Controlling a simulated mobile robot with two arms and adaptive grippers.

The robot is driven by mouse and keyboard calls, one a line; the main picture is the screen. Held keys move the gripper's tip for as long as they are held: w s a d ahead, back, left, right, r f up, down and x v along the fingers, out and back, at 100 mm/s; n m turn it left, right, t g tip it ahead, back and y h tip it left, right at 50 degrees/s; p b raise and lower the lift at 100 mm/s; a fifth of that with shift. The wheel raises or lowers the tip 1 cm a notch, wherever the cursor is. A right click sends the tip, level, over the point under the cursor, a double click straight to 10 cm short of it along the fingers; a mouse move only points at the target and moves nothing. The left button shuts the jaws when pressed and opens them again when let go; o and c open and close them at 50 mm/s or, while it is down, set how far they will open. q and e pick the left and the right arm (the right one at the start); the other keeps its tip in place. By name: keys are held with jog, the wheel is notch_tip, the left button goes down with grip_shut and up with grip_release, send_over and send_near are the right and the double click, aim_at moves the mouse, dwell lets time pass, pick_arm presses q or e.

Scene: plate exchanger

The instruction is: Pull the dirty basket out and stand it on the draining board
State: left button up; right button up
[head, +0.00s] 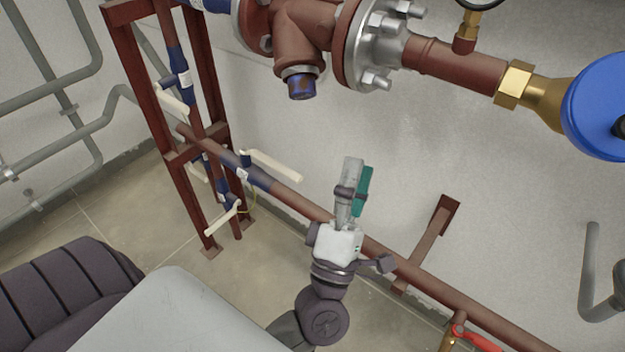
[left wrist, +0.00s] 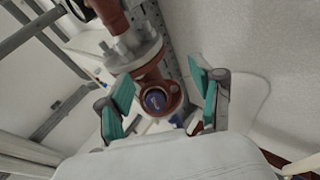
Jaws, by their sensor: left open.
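The red-brown strainer body (head: 303,28) hangs from the pipe at the top of the head view. A dark blue, brown-stained round end (head: 302,87) shows at the mouth of its downward branch, possibly the dirty basket. It also shows in the left wrist view as a blue round end (left wrist: 155,100) inside the red rim. My left gripper (head: 356,178) is below and right of the branch in the head view, open and empty. In the left wrist view its teal-padded fingers (left wrist: 163,103) stand apart, framing the branch mouth. I cannot pick out the draining board for certain.
A white surface (left wrist: 88,42) with small coloured items lies behind the strainer in the left wrist view. A red-brown pipe (head: 300,203) runs low along the wall, with white-handled valves (head: 272,163) on the frame. A blue gauge-like disc (head: 600,105) is at right.

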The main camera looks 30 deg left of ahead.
aim_at(303, 97)
pick_arm(q)
jog(key=s+a+n+g+y, duration=0.3)
jog(key=a+n+g+y, duration=0.3)
jog(key=n+y, duration=0.65)
jog(key=shift+h, duration=0.45)
jog(key=p+x, duration=0.6)
jog(key=x, duration=0.4)
jog(key=shift+s+d+r, duration=0.15)
jog(key=shift+r, duration=0.1)
jog(key=shift+w+r+p, duration=0.2)
jog(key=shift+p, duration=0.1)
pick_arm(e)
jog(key=s+f, duration=0.4)
jog(key=f, duration=0.6)
jog(key=s+d+f+g, duration=0.1)
jog(key=s+f, duration=0.3)
jog(key=f, duration=0.7)
jog(key=shift+s+f, duration=0.3)
jog(key=shift+s, duration=0.1)
pick_arm(q)
jog(key=c, duration=1.1)
jog(key=shift+f, duration=0.15)
